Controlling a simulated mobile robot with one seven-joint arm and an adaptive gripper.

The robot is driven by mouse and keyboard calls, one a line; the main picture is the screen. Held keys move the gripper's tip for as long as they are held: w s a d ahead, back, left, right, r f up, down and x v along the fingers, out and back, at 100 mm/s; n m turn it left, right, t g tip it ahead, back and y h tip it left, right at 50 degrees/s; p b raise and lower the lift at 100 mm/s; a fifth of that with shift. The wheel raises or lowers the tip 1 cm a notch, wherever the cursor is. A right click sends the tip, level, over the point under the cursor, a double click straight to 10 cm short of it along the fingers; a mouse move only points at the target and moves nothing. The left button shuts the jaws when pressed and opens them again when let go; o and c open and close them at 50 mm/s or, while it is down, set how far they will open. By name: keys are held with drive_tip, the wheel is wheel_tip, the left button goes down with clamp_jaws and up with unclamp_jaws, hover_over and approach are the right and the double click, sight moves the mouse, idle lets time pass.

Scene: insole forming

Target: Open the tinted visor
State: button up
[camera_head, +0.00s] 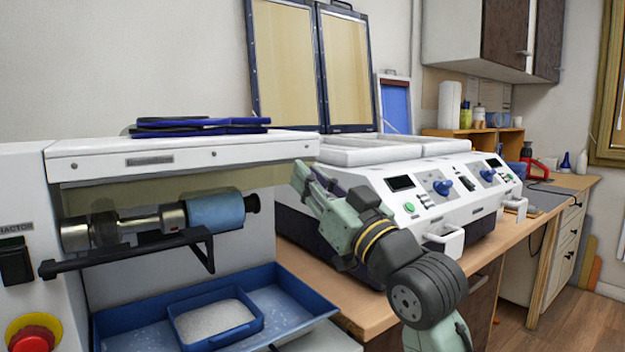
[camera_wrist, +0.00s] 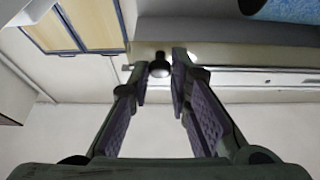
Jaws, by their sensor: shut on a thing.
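The tinted visor (camera_head: 150,192) is a see-through olive-yellow panel hanging below the white hood of the grinding machine, in front of the upper part of the roller. In the wrist view a tan strip (camera_wrist: 235,56), which looks like the visor, runs right from the fingertips. My gripper (camera_head: 300,174) is at the right end of the visor, just below the hood corner. In the wrist view my gripper (camera_wrist: 159,68) has its fingertips on either side of a small dark knob (camera_wrist: 160,68) and is shut on it. The knob is hidden in the head view.
The white hood (camera_head: 180,153) carries blue insole-like pieces (camera_head: 195,127). Below are a blue roller (camera_head: 217,212), a black bar (camera_head: 130,253) and a blue tray (camera_head: 285,300). A white forming machine (camera_head: 420,190) stands close behind my arm. A red button (camera_head: 33,340) is at lower left.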

clamp_jaws()
drive_tip(key=shift+r+p, duration=0.15)
drive_tip(key=shift+p, duration=0.15)
drive_tip(key=shift+r+g+h+p, duration=1.05)
drive_tip(key=shift+g+h+p, duration=0.55)
drive_tip(key=shift+g, duration=0.6)
drive_tip(key=shift+r+g+h+p, duration=1)
drive_tip(key=shift+g+h+p, duration=0.6)
drive_tip(key=shift+g, duration=0.6)
drive_tip(key=shift+r+g+h+p, duration=1.05)
drive_tip(key=shift+g+h+p, duration=0.55)
drive_tip(key=shift+g, duration=0.6)
drive_tip(key=o, duration=0.7)
unclamp_jaws()
drive_tip(key=shift+a, duration=0.1)
drive_tip(key=shift+o, duration=0.2)
